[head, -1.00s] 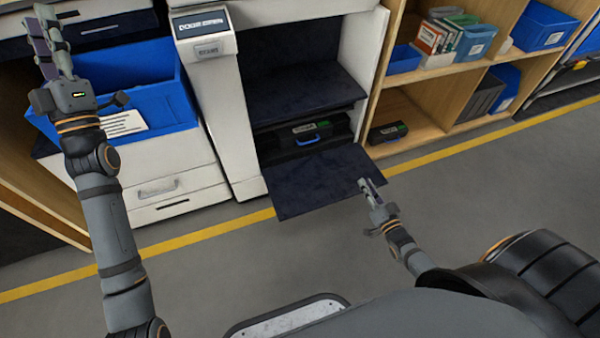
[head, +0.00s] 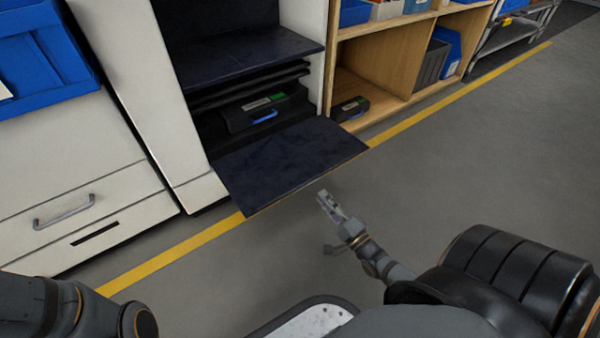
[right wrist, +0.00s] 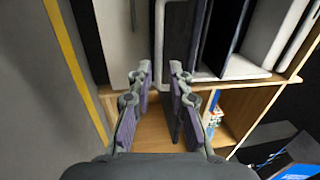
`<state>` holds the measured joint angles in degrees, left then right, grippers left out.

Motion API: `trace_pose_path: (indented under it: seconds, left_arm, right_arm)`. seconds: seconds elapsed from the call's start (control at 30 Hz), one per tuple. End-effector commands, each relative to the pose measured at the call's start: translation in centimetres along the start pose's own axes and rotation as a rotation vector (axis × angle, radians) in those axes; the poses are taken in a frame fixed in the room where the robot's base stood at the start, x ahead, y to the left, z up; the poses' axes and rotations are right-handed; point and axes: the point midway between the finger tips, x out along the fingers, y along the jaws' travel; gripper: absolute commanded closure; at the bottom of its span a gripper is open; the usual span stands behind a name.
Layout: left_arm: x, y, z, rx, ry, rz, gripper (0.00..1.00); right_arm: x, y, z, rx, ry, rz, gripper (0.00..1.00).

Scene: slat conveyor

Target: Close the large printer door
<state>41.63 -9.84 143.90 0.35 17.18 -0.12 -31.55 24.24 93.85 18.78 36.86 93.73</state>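The large printer door (head: 290,165) is a dark flat panel. It hangs open, extending outward from the low front of the white printer (head: 145,85). Inside the opening above it is a dark cartridge (head: 247,116) with a blue handle, and higher up a second dark panel (head: 245,58). My right gripper (head: 323,195) is just in front of the door's outer edge, apart from it in the picture. In the right wrist view its two fingers (right wrist: 157,72) stand apart with nothing between them. My left gripper is out of view; only part of that arm shows at lower left.
A wooden shelf (head: 385,75) with bins stands right of the printer. A small dark box (head: 350,108) sits in its lower compartment. A blue bin (head: 40,60) is at upper left. A yellow line (head: 185,252) crosses the floor. The grey floor at right is clear.

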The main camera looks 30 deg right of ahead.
Motion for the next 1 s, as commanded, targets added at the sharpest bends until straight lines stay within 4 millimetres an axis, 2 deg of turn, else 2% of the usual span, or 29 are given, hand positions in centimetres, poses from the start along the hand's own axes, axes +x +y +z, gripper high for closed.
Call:
trace_pose_path:
  seconds: [0.03,0.2,0.4,0.73,0.77,0.9,1.0]
  left_arm:
    - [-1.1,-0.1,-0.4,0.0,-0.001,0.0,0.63]
    - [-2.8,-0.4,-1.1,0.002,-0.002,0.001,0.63]
    - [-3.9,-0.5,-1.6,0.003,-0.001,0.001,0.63]
    - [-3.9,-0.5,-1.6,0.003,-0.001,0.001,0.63]
    - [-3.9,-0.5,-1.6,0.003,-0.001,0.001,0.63]
    - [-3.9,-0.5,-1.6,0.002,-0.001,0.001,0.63]
    - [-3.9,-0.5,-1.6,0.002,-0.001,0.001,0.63]
  right_arm:
    - [1.1,0.5,0.0,-0.001,-0.001,-0.006,0.81]
    - [4.8,0.5,0.0,-0.003,-0.001,-0.006,0.81]
    - [7.5,0.3,0.0,-0.003,0.0,-0.002,0.81]
    - [8.2,0.1,0.0,-0.003,0.0,0.001,0.81]
    - [8.2,0.1,0.0,-0.003,0.0,0.001,0.83]
    - [8.2,0.1,0.0,-0.003,0.0,0.001,1.0]
    - [8.1,0.1,0.0,-0.003,0.0,0.001,1.0]
